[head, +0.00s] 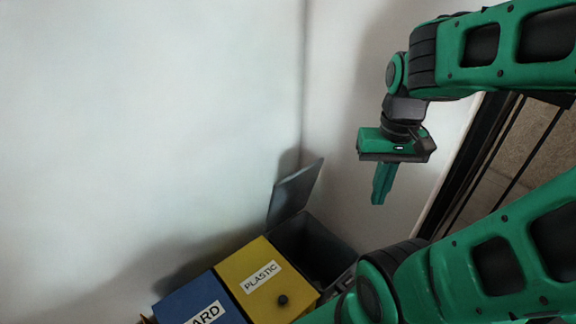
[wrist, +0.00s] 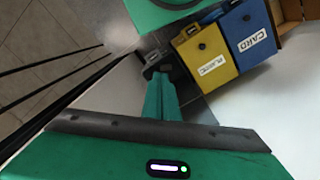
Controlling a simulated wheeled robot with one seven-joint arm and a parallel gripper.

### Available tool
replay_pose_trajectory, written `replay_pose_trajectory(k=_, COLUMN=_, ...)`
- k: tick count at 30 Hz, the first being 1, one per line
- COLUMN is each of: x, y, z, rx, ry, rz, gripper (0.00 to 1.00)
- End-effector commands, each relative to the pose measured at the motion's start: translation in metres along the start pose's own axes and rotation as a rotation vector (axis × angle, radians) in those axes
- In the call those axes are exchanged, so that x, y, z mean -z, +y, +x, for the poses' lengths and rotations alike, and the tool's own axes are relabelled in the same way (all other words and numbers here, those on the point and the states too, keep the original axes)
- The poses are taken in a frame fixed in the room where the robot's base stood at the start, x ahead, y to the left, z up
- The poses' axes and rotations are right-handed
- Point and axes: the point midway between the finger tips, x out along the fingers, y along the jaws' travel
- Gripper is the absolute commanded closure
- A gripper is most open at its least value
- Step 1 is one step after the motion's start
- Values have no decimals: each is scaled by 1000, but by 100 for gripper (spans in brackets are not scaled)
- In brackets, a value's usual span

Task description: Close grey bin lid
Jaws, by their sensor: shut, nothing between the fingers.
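The grey bin (head: 318,252) stands at the right end of a row of bins in the head view, against the wall corner. Its grey lid (head: 294,194) stands raised, tilted up at the back left, and the dark inside of the bin shows. My gripper (head: 380,198) is shut and empty, pointing down, above and to the right of the bin and apart from the lid. In the wrist view my gripper (wrist: 160,75) partly hides the grey bin (wrist: 190,92), so its lid is hard to make out there.
A yellow bin (head: 249,270) labelled PLASTIC, with its lid shut, stands left of the grey bin. A blue bin (head: 190,300) stands beside it. White walls (head: 150,120) close off the back. A dark-framed opening (head: 470,150) lies to the right, behind my arm.

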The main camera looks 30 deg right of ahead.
Motion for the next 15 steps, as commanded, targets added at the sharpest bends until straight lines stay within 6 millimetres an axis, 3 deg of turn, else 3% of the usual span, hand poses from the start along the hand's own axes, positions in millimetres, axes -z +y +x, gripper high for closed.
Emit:
replay_pose_trajectory(k=5, x=-7, y=5, z=-6, rx=6, ry=13, rz=-6, gripper=100)
replay_pose_trajectory(k=8, x=5, y=1, z=-10, rx=0, ry=16, rz=-27, gripper=100)
replay_pose_trajectory(k=15, x=82, y=-23, z=-22, rx=-28, ry=29, rz=-161, gripper=100)
